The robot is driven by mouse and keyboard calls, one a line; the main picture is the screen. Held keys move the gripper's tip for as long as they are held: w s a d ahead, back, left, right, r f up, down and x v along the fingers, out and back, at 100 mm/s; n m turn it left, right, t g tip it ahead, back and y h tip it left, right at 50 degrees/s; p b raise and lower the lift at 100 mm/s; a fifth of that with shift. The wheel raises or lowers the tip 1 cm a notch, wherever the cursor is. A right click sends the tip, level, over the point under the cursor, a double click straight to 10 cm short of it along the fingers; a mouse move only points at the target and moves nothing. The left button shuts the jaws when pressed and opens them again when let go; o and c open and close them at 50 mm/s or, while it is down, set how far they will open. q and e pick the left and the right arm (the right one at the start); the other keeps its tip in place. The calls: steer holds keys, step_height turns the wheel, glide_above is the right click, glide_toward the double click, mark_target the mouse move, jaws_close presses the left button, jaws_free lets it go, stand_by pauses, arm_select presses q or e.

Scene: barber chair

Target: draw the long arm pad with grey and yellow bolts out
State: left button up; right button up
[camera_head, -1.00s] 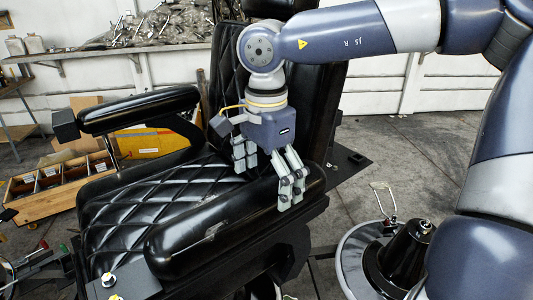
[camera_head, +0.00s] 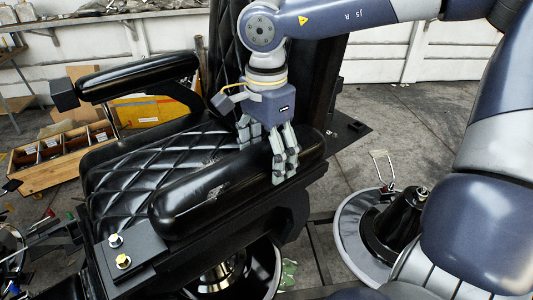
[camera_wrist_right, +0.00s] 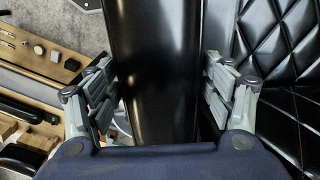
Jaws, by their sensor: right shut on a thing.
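The long black arm pad (camera_head: 205,188) lies along the near side of the chair. A plate at its front end carries a grey bolt (camera_head: 115,240) and a yellow bolt (camera_head: 123,261). My right gripper (camera_head: 264,155) points down over the rear part of the pad and is shut on it, with fingers on both sides. In the right wrist view the pad (camera_wrist_right: 155,65) runs between the fingers (camera_wrist_right: 163,98). The far fingers are partly hidden by the pad in the head view. My left gripper is not in view.
The other arm pad (camera_head: 135,77) stands across the quilted seat (camera_head: 155,160). The backrest (camera_head: 310,85) rises close behind my right gripper. A wooden crate (camera_head: 62,158) sits on the floor at left. A round base with a black cone (camera_head: 395,222) stands at right, with open floor behind it.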

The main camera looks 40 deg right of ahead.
steer(key=c, duration=0.5)
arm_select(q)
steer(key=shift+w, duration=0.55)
arm_select(e)
steer(key=shift+c, duration=0.2)
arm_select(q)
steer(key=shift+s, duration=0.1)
arm_select(e)
steer(key=shift+w+r, duration=0.1)
steer(key=shift+r, duration=0.1)
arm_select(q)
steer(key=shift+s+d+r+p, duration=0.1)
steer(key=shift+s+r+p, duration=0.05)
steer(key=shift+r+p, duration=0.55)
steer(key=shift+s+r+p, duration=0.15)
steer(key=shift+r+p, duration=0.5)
arm_select(e)
steer(key=shift+r, duration=2.05)
